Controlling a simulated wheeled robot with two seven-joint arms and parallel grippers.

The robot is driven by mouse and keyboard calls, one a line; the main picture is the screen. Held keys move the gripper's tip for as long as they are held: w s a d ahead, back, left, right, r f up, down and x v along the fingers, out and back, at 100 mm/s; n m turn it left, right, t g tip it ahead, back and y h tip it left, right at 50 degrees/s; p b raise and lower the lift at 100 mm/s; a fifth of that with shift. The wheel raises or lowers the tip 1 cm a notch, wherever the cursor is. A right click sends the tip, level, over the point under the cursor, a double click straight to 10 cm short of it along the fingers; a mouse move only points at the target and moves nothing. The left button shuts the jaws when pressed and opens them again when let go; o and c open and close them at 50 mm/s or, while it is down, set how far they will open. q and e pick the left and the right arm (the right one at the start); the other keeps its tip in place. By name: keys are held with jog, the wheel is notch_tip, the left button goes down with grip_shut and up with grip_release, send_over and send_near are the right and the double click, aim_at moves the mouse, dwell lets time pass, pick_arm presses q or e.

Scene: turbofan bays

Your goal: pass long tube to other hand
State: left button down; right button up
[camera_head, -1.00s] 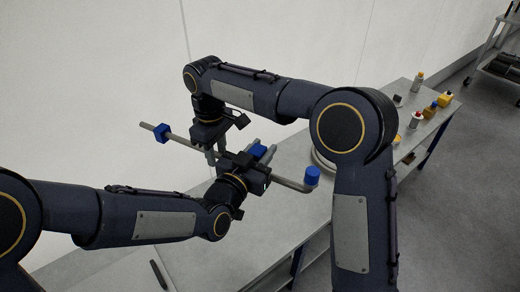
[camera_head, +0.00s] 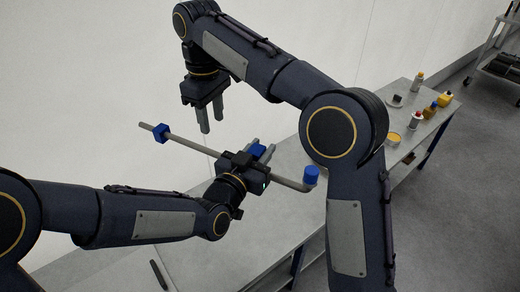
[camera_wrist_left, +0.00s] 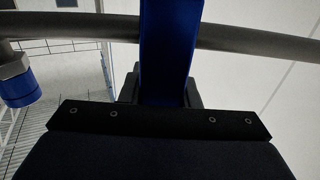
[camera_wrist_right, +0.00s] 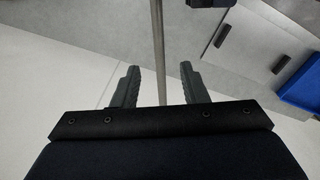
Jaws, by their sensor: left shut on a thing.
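The long tube (camera_head: 190,146) is a thin grey bar with a blue collar (camera_head: 161,133) toward its far left end and a blue cap (camera_head: 311,175) on its bent right end. My left gripper (camera_head: 259,158) is shut on the tube near its middle, at a blue sleeve (camera_wrist_left: 170,45), and holds it in the air. In the left wrist view the tube (camera_wrist_left: 250,40) crosses near the top. My right gripper (camera_head: 212,120) is above the tube, apart from it, empty. In the right wrist view its fingers (camera_wrist_right: 158,84) are spread, with the tube (camera_wrist_right: 158,40) seen beyond them.
A grey workbench (camera_head: 290,213) lies below the tube. Several small bottles and cans, including a yellow tin (camera_head: 392,138), stand at its far right end. A blue bin (camera_wrist_right: 302,85) shows in the right wrist view. A shelf cart (camera_head: 495,55) stands further back.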

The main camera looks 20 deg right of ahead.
jog(key=s+d+r+m+t+y, duration=0.15)
jog(key=s+d+m, duration=0.35)
jog(key=s+d, duration=0.95)
jog(key=s+a+f+m+t+y, duration=0.1)
jog(key=s+f+m+t, duration=0.3)
jog(key=s+f, duration=1)
jog(key=shift+s+f+m+y, duration=0.2)
jog(key=shift+s+m+y, duration=0.25)
jog(key=shift+m+y, duration=0.35)
